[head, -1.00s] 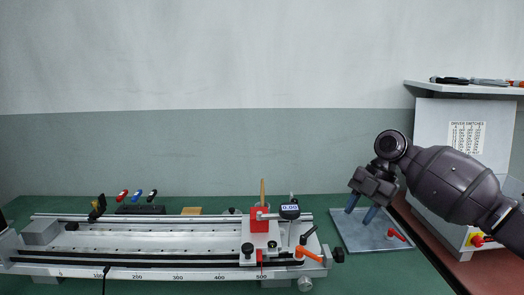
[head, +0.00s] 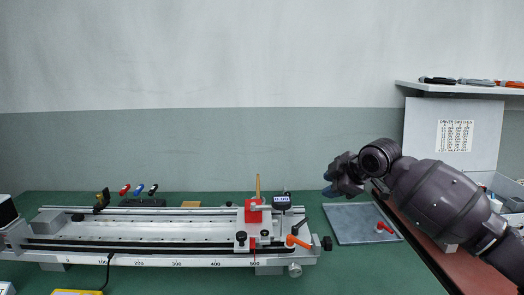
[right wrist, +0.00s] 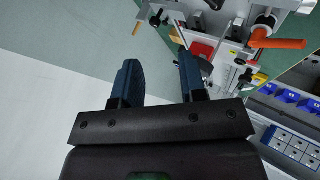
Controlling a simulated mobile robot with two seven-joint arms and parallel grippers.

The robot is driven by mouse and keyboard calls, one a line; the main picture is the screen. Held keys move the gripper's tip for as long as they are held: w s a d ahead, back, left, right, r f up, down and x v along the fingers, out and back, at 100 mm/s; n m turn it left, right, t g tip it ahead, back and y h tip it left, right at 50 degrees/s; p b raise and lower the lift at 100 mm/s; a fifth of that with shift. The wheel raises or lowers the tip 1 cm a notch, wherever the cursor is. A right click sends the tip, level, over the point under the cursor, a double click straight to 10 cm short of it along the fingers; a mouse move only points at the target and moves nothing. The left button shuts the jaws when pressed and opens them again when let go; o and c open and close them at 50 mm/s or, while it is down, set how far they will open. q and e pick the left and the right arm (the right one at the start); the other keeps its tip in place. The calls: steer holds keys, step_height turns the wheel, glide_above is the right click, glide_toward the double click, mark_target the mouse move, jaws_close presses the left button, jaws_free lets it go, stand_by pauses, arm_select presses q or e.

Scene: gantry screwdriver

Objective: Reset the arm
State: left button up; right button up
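My right arm comes in from the right in the head view. Its gripper (head: 328,183) hangs above the table, just right of the gantry and near the far left side of the grey plate, pointing left. In the right wrist view the two blue-grey fingers (right wrist: 159,65) stand apart with nothing between them. The gantry rail (head: 150,260) with its number scale lies along the table. Its red carriage block (head: 253,212), dial display (head: 282,201) and orange handle (head: 298,241) are at the right end. My left gripper is not in view.
The grey plate (head: 350,222) holds a red-handled piece (head: 385,227). A shelf (head: 462,88) with tools is at the right, above a panel with a printed label (head: 455,136). Red, blue and black tools stand behind the rail. A yellow item (head: 78,292) is at the front left.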

steer(key=s+a+f+m+t+y+p, duration=0.1)
steer(key=s+a+f+m+t+p, duration=0.15)
steer(key=s+f+m+t, duration=0.65)
arm_select(q)
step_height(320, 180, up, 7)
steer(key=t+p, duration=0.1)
steer(key=p, duration=0.3)
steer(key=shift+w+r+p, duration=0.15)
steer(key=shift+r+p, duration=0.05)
steer(key=shift+p, duration=0.15)
arm_select(e)
steer(key=s+d+f+m+g+h, duration=0.2)
steer(key=s+d+f, duration=0.2)
steer(key=s, duration=0.9)
steer(key=s+d+f+m+g+h, duration=0.1)
steer(key=s+d+f, duration=0.3)
steer(key=s+f, duration=0.4)
steer(key=s+d+f+m+g+h, duration=0.2)
steer(key=s+f, duration=0.5)
steer(key=s, duration=1.2)
steer(key=shift+s+d+m+g+h, duration=0.35)
steer(key=shift+d+m+h, duration=0.25)
steer(key=shift+d+m, duration=0.4)
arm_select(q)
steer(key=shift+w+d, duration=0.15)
arm_select(e)
steer(key=shift+d+f, duration=0.1)
